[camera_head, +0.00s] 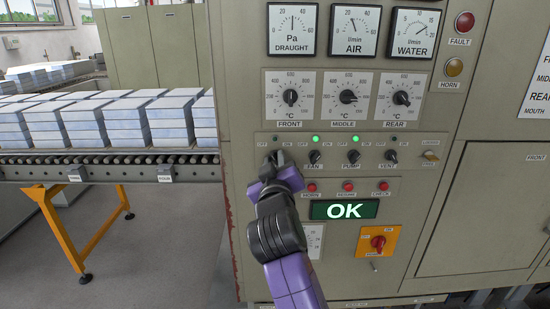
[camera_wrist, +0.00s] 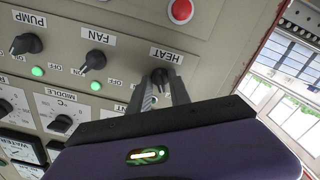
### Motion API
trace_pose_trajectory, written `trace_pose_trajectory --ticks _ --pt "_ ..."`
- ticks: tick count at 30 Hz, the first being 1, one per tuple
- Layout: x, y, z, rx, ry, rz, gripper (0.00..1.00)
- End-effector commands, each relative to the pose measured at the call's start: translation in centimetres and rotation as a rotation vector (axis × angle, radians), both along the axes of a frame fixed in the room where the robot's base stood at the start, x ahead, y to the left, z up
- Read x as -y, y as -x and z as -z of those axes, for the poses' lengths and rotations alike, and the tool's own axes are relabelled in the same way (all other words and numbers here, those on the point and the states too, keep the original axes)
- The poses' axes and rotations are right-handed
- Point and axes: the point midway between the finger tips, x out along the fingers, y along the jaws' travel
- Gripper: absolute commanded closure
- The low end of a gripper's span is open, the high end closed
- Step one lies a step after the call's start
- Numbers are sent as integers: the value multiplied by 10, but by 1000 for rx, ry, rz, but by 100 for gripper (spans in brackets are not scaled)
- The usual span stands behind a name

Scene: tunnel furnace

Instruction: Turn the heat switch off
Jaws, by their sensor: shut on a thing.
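The heat switch (camera_wrist: 160,77) is a small black knob beside its HEAT label in the wrist view, where the panel appears upside down. My gripper (camera_wrist: 164,91) is shut on this knob, with one finger on each side. In the head view my gripper (camera_head: 273,162) covers the knob and its label at the left end of the switch row. The heat lamp (camera_head: 276,138) above it looks dark. Which way the knob points is hard to tell behind the fingers.
The fan switch (camera_head: 315,155) and pump switch (camera_head: 354,156) sit to the right, their lamps green. The vent switch (camera_head: 391,156) has a dark lamp. Red buttons (camera_head: 311,187) and a green OK display (camera_head: 344,210) lie below. A roller conveyor (camera_head: 110,168) with stacked blocks stands left.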

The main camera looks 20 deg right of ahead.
Motion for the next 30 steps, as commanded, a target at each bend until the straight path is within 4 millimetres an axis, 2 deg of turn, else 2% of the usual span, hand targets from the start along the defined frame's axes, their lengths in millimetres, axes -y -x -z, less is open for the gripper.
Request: trace_pose_trajectory --ticks 9,24,25,30 --pt "0 0 1 -34 95 -1 100" --pt "0 0 2 -38 110 0 100" --pt "0 0 1 -38 110 0 71" --pt "0 0 1 -37 109 0 69"
